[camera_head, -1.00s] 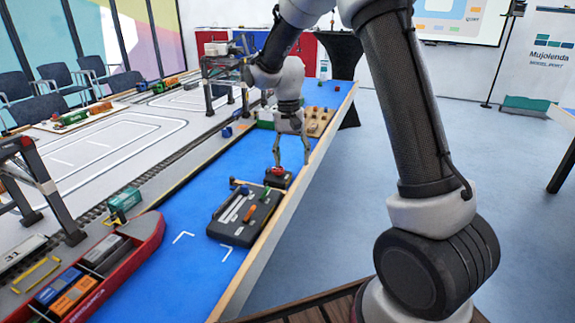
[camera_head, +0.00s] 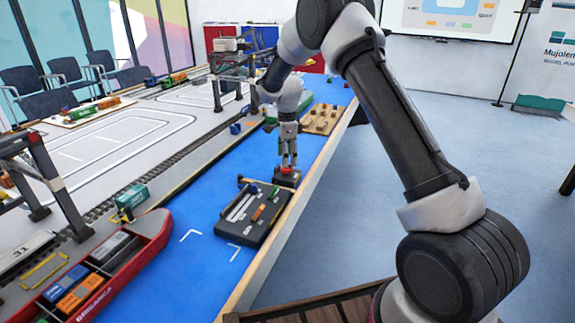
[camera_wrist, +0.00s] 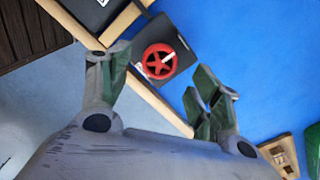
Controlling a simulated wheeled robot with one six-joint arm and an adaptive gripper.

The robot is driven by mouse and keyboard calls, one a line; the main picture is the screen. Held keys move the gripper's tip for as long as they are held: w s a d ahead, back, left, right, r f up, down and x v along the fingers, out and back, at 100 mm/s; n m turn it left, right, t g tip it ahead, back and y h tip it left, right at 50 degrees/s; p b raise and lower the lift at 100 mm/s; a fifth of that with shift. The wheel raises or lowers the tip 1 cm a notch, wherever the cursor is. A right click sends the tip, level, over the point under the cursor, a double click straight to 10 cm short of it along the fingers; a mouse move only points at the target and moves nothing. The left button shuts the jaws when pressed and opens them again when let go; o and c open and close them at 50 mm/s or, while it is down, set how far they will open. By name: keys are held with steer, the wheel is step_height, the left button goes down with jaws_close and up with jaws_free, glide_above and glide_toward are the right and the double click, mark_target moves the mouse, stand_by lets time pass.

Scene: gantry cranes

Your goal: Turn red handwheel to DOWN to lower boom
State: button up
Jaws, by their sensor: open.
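The red handwheel (camera_wrist: 158,61) sits on a small dark box (camera_wrist: 178,50) near the edge of the blue table, in the wrist view. It has a pale mark or grip on its right side; I cannot read any label. My gripper (camera_wrist: 160,76) is open, with one finger to the left and one to the right of the wheel, apart from it. In the head view my gripper (camera_head: 289,160) points down just above the box and the red handwheel (camera_head: 286,170), which is small and partly hidden there.
A wooden tray (camera_head: 325,112) with pegs stands behind. The table's wooden edge (camera_head: 262,262) runs close on the right. A red ship (camera_head: 150,240) and gantry cranes (camera_head: 60,190) stand left.

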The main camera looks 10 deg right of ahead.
mark_target(287, 170)
steer(key=shift+f, duration=1.85)
steer(key=shift+c, duration=0.4)
steer(key=c, duration=0.9)
steer(key=shift+c, duration=0.2)
